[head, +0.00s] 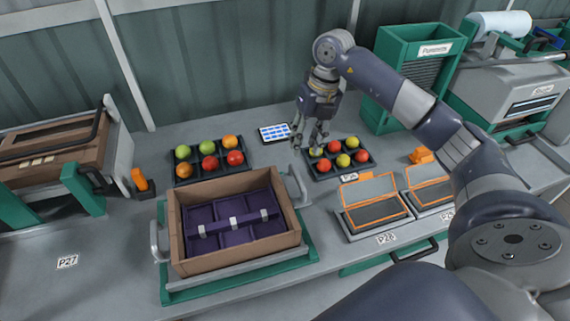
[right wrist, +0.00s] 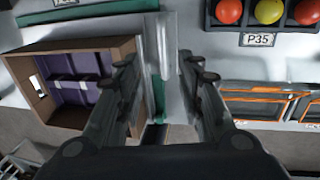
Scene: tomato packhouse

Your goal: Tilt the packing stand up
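The packing stand (head: 293,248) is a green and grey frame with a grey handle at each side, at the centre left of the bench. A brown wooden crate (head: 235,258) with a purple divided insert sits in it and looks about level. My right gripper (head: 311,142) is above the bench, behind and to the right of the stand's right handle (head: 299,188). In the right wrist view its two fingers (right wrist: 165,95) are apart, with a grey bar of the stand (right wrist: 165,45) showing beyond the gap. I see no contact.
Dark trays of tomatoes (head: 212,172) and (head: 365,168) lie behind the stand. Orange-edged boxes (head: 375,215) stand to its right. A small tablet (head: 274,133) lies at the back. The bench left of the stand, near label P27 (head: 67,262), is clear.

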